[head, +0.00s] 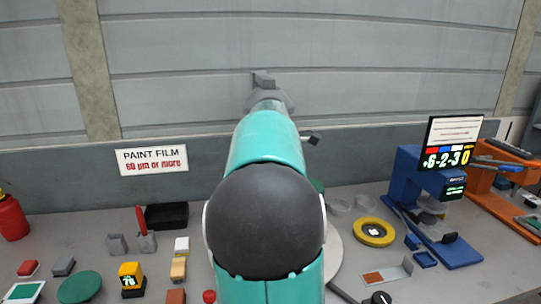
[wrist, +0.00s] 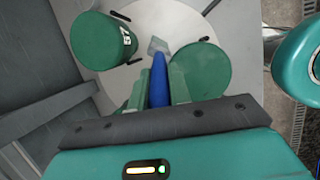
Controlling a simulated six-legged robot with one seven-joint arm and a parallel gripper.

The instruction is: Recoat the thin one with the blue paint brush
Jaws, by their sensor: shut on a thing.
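In the wrist view my gripper (wrist: 157,88) is shut on the blue paint brush (wrist: 158,75). The brush points away from the jaws, and its pale tip (wrist: 158,45) is over the round white plate (wrist: 160,18). A green cylinder marked 67 (wrist: 98,42) stands on the plate to the left of the brush. A second green cylinder (wrist: 203,68) is to the right, close beside the brush; I see no number on it. I cannot tell whether the tip touches it. In the head view my arm hides the gripper, brush and most of the plate (head: 334,250).
A sign (head: 152,160) reads "PAINT FILM 60 µm or more". A yellow gauge (head: 132,282), a red-handled brush in a holder (head: 141,222) and a black tray (head: 167,217) are at left. A yellow ring (head: 373,232) and a blue machine (head: 432,225) are at right.

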